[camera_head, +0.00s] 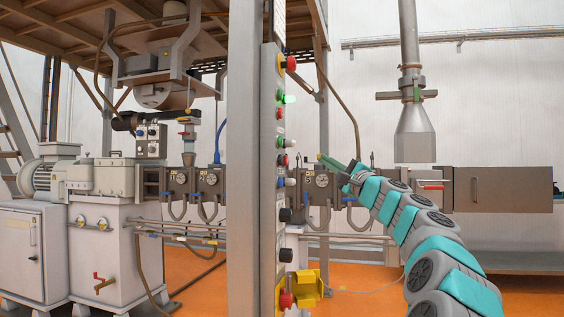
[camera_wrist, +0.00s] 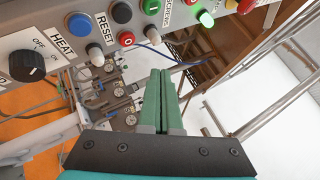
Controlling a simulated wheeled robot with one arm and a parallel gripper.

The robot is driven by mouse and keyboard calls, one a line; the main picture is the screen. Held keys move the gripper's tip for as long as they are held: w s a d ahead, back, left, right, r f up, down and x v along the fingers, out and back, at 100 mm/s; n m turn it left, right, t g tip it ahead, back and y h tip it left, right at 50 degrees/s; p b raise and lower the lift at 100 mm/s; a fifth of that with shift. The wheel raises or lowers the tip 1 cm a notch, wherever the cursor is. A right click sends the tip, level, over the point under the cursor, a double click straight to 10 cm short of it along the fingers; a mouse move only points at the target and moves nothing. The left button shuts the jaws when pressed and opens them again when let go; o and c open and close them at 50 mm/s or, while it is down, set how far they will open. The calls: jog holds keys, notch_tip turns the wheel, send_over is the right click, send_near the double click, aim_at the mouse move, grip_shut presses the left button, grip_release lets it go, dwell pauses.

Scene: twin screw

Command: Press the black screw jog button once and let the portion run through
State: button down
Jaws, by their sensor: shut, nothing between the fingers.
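My gripper (camera_head: 323,159) is shut and empty, its green fingers pointing left toward the button panel (camera_head: 269,200) on the grey column. A gap shows between fingertips and buttons in the head view. In the wrist view the closed fingers (camera_wrist: 161,74) lie below the panel's button row. A black HEAT knob (camera_wrist: 28,65) sits at the left.
Close neighbours on the panel are a blue button (camera_wrist: 121,12), a red button (camera_wrist: 126,39) and a lit green one (camera_wrist: 206,19). A yellow-shrouded red button (camera_head: 286,300) sits low on the column. The twin-screw machine (camera_head: 320,182) runs behind the column. A hopper (camera_head: 414,140) hangs at right.

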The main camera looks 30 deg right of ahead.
aim_at(280, 160)
jog(key=w+a+b, duration=0.2)
jog(key=w+a, duration=0.4)
jog(key=shift+w, duration=0.35)
dwell(2.2)
jog(key=shift+w+a, duration=0.25)
jog(key=shift+w, duration=0.1)
jog(key=shift+w+a, duration=0.3)
jog(key=shift+w, duration=0.05)
dwell(0.9)
dwell(0.3)
jog(key=shift+s+d, duration=0.6)
jog(key=shift+s, duration=0.05)
jog(key=shift+s, duration=0.1)
